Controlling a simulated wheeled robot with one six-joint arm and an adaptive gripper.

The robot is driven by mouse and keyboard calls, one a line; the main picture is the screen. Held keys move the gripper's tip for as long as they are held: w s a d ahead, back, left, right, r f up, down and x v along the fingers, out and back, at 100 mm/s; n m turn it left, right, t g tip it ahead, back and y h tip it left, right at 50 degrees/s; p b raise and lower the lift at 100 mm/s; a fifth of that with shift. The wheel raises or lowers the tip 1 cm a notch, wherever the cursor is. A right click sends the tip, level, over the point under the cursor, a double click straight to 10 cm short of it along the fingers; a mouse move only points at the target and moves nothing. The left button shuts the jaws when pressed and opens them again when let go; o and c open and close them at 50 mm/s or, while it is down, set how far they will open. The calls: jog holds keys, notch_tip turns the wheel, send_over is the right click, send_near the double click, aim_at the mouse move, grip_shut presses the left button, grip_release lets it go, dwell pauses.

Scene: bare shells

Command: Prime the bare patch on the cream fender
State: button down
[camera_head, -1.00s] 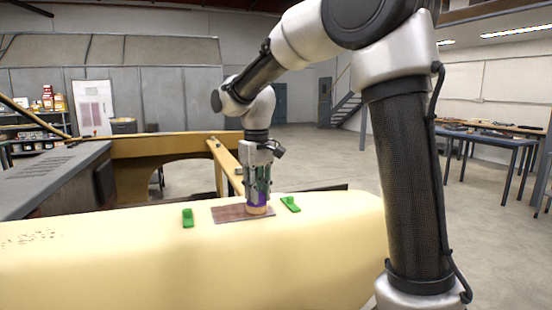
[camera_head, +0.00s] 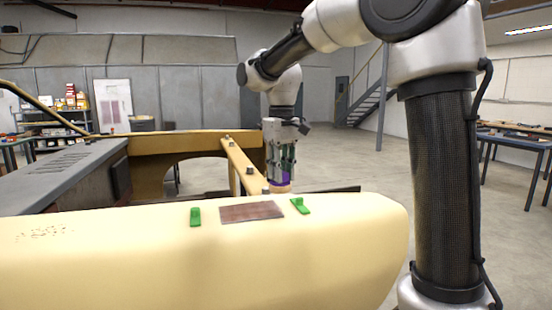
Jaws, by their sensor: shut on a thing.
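The cream fender (camera_head: 180,265) stretches across the front of the view. On its top lies a reddish-brown patch (camera_head: 250,212), uncovered. A green clip (camera_head: 195,217) sits left of the patch and another green clip (camera_head: 300,206) sits at its right end. My gripper (camera_head: 281,178) is shut on a purple thing with a pale tan lower end (camera_head: 279,188). It is held upright behind the patch's right part, near the fender's far edge. I cannot tell how high it is above the surface there.
A yellow-tan frame (camera_head: 190,146) and a grey panel with slots (camera_head: 65,172) stand behind the fender. Dark speckles (camera_head: 42,233) mark the fender's left part. Blue workbenches (camera_head: 515,145) stand at right. Open floor lies behind.

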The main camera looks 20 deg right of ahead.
jog(key=shift+r, duration=1.3)
